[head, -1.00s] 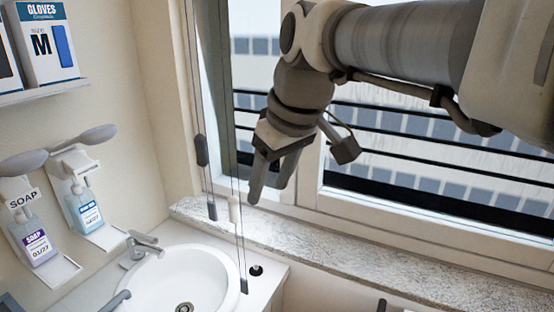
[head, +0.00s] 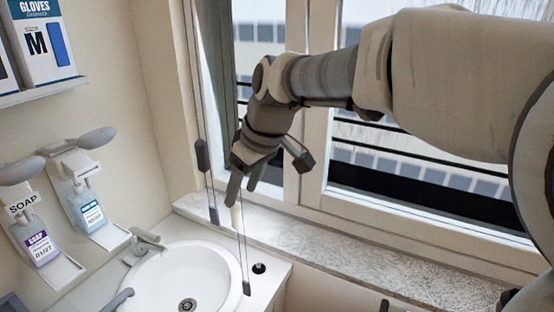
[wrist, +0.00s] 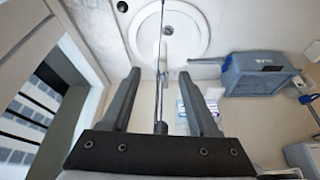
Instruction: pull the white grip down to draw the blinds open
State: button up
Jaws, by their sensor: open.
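The white grip (head: 236,219) is a small pale cylinder on a thin cord in front of the window. In the head view it hangs just below my gripper's fingertips. My gripper (head: 242,196) is open and points down, its fingers close above the grip. In the wrist view the open gripper (wrist: 160,74) has the thin cord (wrist: 161,45) running between its two fingers, touching neither. I cannot make out the white grip clearly there. The blinds themselves do not show clearly.
Other cords hang close by with dark weights (head: 202,155). Below are a white sink (head: 165,278) and tap (head: 146,241). Soap dispensers (head: 38,240) hang on the left wall. A stone sill (head: 340,257) runs along the window. A blue-grey box (wrist: 262,72) shows in the wrist view.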

aim_at(237, 204)
jog(key=x, duration=0.7)
grip_shut()
dwell(1.3)
